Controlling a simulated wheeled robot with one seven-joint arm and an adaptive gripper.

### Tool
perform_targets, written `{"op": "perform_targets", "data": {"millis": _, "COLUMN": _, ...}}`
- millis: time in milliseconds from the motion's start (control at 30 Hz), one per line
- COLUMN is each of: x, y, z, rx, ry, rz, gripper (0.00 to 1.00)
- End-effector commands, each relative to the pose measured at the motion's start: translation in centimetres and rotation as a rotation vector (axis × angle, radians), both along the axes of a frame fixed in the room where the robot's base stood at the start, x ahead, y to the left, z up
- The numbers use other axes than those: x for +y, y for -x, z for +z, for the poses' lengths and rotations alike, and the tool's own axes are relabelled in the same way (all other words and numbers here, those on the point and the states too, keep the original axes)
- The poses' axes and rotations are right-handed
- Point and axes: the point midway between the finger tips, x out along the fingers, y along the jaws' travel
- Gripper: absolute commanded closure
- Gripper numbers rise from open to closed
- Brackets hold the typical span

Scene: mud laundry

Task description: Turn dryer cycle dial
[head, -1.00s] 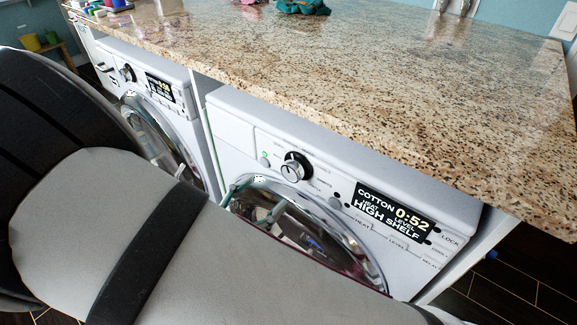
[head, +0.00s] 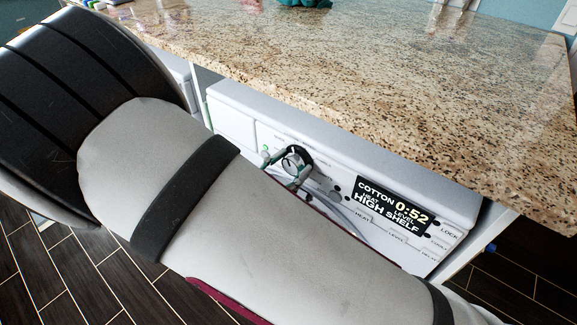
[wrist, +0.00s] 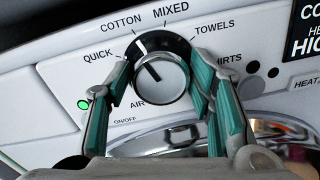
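The dryer cycle dial (wrist: 163,76), a silver knob with a black ring, is on the white front panel. Its white mark points up and left, between the QUICK and COTTON labels. It also shows in the head view (head: 296,158), partly covered by my gripper. My gripper (wrist: 161,66) has teal-padded fingers, one on each side of the dial. They are spread about the knob's width; a small gap shows at the left, and contact at the right is unclear. In the head view my gripper (head: 287,165) is at the dial, and my arm hides the dryer door.
The display (head: 394,208) reads COTTON 0:52 at the dial's right. A lit green button (wrist: 84,104) is left of the dial. The granite counter (head: 400,90) overhangs the dryer (head: 229,124). A second machine stands at the left, mostly hidden.

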Motion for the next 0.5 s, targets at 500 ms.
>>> {"op": "perform_targets", "data": {"millis": 500, "x": 0.01, "y": 0.03, "z": 0.04, "rx": 0.033, "ry": 0.043, "rz": 0.0, "gripper": 0.85}}
